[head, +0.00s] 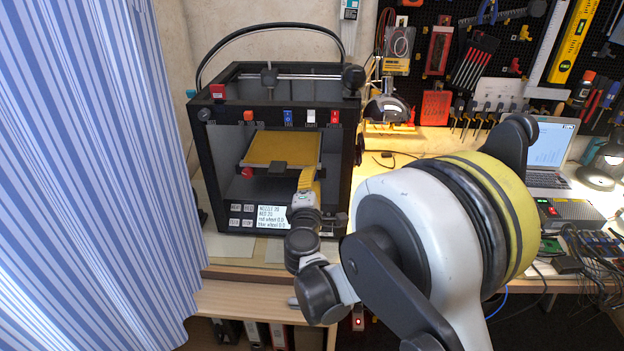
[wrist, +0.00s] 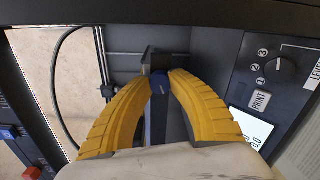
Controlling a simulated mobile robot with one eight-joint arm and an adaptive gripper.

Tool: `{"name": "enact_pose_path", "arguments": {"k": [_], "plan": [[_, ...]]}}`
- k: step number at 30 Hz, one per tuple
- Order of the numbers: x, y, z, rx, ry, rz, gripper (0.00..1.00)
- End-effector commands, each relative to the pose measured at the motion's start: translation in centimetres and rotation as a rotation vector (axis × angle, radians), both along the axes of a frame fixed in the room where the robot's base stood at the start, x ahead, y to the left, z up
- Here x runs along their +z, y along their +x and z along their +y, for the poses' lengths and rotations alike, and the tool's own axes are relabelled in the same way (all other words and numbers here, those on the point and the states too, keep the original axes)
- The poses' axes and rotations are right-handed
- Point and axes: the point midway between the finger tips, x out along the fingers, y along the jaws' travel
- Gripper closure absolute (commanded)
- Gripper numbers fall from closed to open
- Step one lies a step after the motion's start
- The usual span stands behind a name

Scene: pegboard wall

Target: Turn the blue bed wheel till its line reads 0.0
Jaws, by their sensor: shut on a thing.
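The black 3D printer (head: 228,158) stands on the bench, with a yellow bed plate (head: 270,149) inside. My gripper (head: 306,178) reaches into the printer's front at the right of the bed. In the wrist view, its yellow fingers (wrist: 162,74) are shut around the blue bed wheel (wrist: 158,85), beside a dark block. A small pale mark shows on the wheel, which is mostly covered by the fingers. The head view hides the wheel behind my gripper. The small display (head: 271,217) lists wheel readings; the last digits are too small to read surely.
A red wheel (head: 247,173) sits under the bed's left front. Blue, white and red switches line the printer's top front. A knob (wrist: 281,66) and a PRINT button (wrist: 259,101) are right of my fingers. A striped curtain (head: 95,160) hangs at left.

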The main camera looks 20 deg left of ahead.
Motion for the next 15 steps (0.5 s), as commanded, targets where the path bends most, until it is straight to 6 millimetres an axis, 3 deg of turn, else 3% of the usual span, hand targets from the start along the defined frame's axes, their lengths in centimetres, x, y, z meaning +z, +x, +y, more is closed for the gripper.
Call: {"name": "enact_pose_path", "arguments": {"k": [15], "plan": [[0.1,0.06,-0.03,-0.001,-0.139,-0.034,1.0]]}}
